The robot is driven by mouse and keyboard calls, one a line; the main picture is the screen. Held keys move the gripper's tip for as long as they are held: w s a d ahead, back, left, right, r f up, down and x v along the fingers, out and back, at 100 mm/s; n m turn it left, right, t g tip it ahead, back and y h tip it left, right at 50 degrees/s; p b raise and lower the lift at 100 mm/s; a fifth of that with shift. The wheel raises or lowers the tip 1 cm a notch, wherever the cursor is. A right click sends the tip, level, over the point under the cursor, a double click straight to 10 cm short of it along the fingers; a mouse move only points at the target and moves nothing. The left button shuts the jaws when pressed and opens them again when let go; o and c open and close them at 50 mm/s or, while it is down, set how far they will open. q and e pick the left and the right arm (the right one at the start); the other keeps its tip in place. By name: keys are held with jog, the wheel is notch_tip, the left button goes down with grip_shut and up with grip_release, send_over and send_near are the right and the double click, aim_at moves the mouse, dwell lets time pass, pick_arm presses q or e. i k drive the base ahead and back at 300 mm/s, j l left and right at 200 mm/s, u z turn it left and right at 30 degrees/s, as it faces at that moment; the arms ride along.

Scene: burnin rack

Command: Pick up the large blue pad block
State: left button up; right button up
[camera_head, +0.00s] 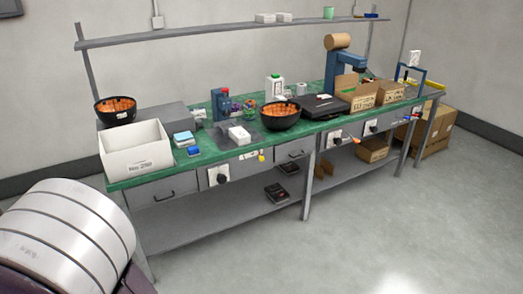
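A light-blue pad block (182,136) lies on the green bench top, just right of the white bin. A paler block (186,144) is right beside it, and a smaller dark-blue block (194,151) lies nearer the front edge. At this size I cannot tell whether the light-blue and pale blocks are stacked or side by side. Neither of my grippers shows in the head view.
The white open bin (138,163) stands at the bench's left end. A black bowl of orange pieces (281,116) and a white box (240,135) stand to the right. The bench (215,154) has drawers below and a shelf (200,35) above. The floor (350,240) in front is clear.

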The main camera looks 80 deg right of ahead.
aim_at(192, 151)
jog(key=z, duration=2.4)
